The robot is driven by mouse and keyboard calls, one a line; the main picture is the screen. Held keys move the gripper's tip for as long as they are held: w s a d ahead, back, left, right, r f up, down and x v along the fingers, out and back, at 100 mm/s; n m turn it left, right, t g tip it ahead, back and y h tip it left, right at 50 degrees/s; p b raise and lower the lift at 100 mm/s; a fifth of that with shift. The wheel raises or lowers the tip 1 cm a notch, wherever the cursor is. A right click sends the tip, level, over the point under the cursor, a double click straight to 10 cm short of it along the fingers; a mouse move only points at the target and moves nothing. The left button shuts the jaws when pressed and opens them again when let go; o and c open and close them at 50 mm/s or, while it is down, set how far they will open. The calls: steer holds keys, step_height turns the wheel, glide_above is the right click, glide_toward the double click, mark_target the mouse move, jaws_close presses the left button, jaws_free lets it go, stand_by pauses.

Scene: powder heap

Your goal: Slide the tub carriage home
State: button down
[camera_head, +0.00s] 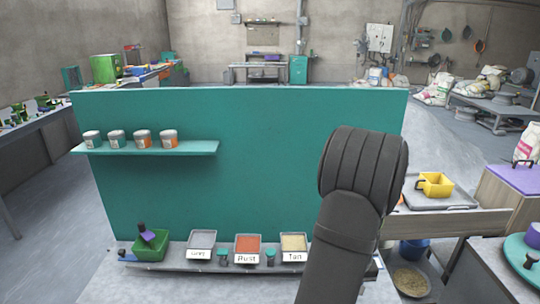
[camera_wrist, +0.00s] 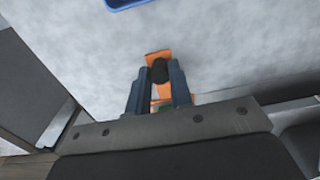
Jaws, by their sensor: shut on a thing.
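In the wrist view my gripper (camera_wrist: 158,67) has its two dark fingers closed on either side of a black knob (camera_wrist: 159,73). The knob stands at an orange piece (camera_wrist: 157,55), whose far end shows beyond the fingertips. More orange and a bit of green show between the fingers, nearer the palm. I cannot tell whether this piece belongs to the tub carriage. A blue tub edge (camera_wrist: 128,3) is cut off at the top of the wrist view. In the head view my arm hides the gripper and what it holds.
A teal panel (camera_head: 270,130) with a shelf of several pots (camera_head: 143,138) stands ahead. Below are a green tub (camera_head: 151,246) and labelled trays of grey, rust (camera_head: 248,244) and tan powder. At right, a yellow tub (camera_head: 436,185) sits on a tray; a blue bucket (camera_head: 414,249) stands below.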

steer(key=shift+d, duration=0.25)
steer(key=c, duration=1.4)
jaws_free()
steer(key=shift+r, duration=3.75)
step_height(320, 180, down, 7)
steer(key=shift+f, duration=0.2)
steer(key=shift+a, duration=0.7)
